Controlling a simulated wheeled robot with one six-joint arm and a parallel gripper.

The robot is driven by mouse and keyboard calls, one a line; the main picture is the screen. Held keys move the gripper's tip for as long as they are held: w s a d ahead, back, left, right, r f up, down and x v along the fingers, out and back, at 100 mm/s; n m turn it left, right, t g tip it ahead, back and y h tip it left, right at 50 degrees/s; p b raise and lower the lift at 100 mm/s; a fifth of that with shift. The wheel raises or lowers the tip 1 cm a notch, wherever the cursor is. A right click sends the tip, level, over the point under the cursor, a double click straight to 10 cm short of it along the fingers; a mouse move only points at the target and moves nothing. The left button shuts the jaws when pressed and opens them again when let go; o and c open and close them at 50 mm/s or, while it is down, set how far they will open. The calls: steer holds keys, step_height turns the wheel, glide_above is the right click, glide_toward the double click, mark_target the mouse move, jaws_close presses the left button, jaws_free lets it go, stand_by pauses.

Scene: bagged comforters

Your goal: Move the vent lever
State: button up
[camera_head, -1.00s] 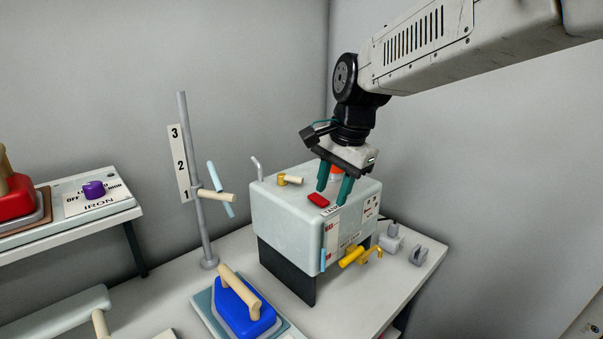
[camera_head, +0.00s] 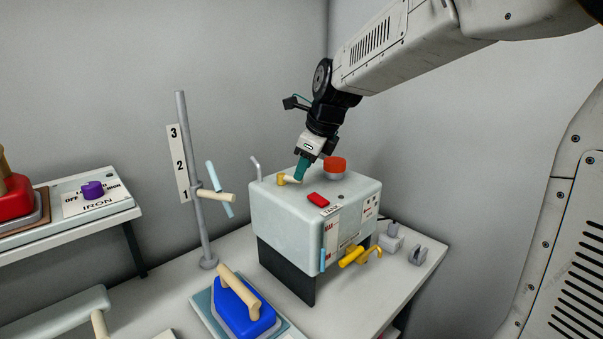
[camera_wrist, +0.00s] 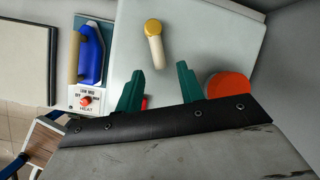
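The likely vent lever (camera_head: 289,180), a cream handle on a yellow pivot, is on top of the pale boiler box (camera_head: 275,215), near its back left. In the wrist view the lever (camera_wrist: 155,45) lies just ahead of the gap between my fingertips, its cream end toward me. My gripper (camera_head: 299,178) is over the box top, its green fingers pointing down beside the lever's cream end. In the wrist view my gripper (camera_wrist: 158,68) is open, with nothing between the fingers. I cannot tell whether a finger touches the lever.
A red round cap (camera_head: 334,165) and a red switch (camera_head: 318,200) are on the box top near my gripper. A bent grey pipe (camera_head: 257,168) rises at its left. A grey post (camera_head: 195,150) and a blue iron (camera_head: 243,308) stand to the left.

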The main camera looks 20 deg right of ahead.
mark_target(291, 181)
steer(key=shift+x, duration=1.45)
jaws_close()
